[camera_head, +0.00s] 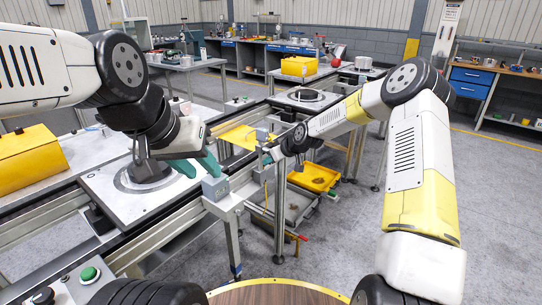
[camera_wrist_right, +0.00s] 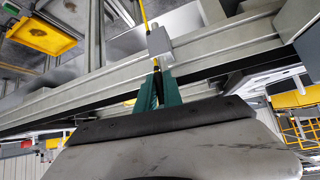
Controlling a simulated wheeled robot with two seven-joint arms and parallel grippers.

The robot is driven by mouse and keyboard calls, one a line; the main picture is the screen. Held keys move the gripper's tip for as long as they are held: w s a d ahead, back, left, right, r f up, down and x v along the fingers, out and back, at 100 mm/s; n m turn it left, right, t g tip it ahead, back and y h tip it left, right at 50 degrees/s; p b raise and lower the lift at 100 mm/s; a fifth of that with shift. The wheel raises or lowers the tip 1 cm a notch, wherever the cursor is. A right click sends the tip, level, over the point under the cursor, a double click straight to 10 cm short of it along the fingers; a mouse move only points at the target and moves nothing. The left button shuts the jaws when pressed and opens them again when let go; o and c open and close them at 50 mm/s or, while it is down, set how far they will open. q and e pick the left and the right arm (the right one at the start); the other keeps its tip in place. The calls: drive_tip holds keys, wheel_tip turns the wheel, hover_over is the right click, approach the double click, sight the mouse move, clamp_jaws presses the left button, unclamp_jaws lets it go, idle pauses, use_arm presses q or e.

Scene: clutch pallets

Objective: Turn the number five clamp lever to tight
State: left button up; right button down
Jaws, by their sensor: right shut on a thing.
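My right gripper (camera_wrist_right: 158,80) has teal fingers shut on a thin dark lever that sits beside a small grey clamp block (camera_wrist_right: 159,42) on a metal rail. A thin yellow rod (camera_wrist_right: 146,14) rises beyond the block. In the head view my right gripper (camera_head: 267,156) is at the rail near the middle and small, so its grip is hard to make out. My left gripper (camera_head: 196,166) has two teal fingers apart, over the near pallet plate (camera_head: 115,195), beside another grey block (camera_head: 215,187). No number is readable on the clamps.
A yellow sheet or tray (camera_head: 238,137) lies just left of my right gripper. A yellow box (camera_head: 28,160) stands at the left. Floor at the right is clear.

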drive_tip(key=c, duration=1.5)
unclamp_jaws()
drive_tip(key=v, duration=0.7)
drive_tip(key=shift+d+r, duration=0.2)
drive_tip(key=shift+r, duration=0.1)
drive_tip(key=shift+s, duration=0.15)
drive_tip(key=s+d+r+m+h, duration=0.2)
drive_tip(key=s+d+r+h, duration=0.15)
drive_tip(key=s+r, duration=0.55)
drive_tip(key=s+d+r+m+h, duration=0.1)
drive_tip(key=s+d+r+h, duration=0.1)
drive_tip(key=s+d+r, duration=0.65)
drive_tip(key=s+r+m+y, duration=0.1)
drive_tip(key=s+m, duration=0.3)
drive_tip(key=s, duration=1.7)
drive_tip(key=shift+s+d+r+m+g, duration=0.25)
drive_tip(key=shift+d+r+m+g, duration=0.05)
drive_tip(key=shift+r+m, duration=0.1)
